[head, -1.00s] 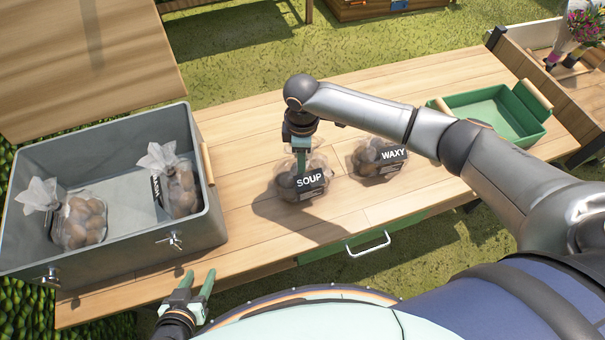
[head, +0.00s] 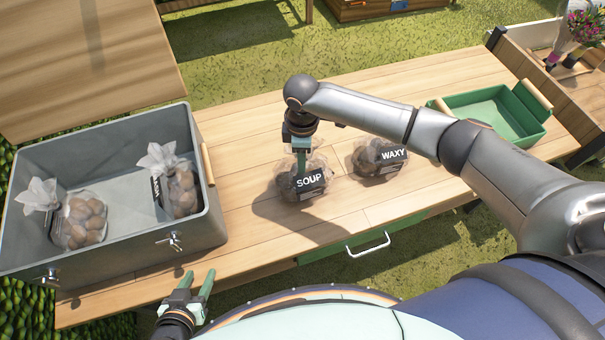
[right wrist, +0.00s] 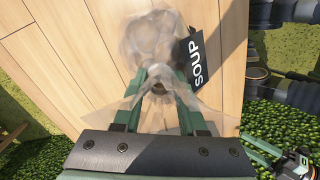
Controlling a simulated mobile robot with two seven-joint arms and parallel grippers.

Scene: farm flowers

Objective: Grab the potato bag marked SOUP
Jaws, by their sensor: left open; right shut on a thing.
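The clear potato bag with a dark SOUP label (head: 309,182) stands on the wooden table, left of the WAXY bag (head: 378,158). My right gripper (head: 301,162) is above the SOUP bag, pointing down, shut on its gathered top. In the right wrist view the green fingers (right wrist: 156,92) close on the bag's neck, with the SOUP label (right wrist: 196,62) to the right. My left gripper (head: 197,286) is open and empty at the table's front edge, lower left.
A grey open crate (head: 120,258) on the left holds two potato bags, one (head: 80,220) and one with a partly hidden label (head: 178,190). A green tray (head: 490,112) sits at the right end. The table between crate and SOUP bag is clear.

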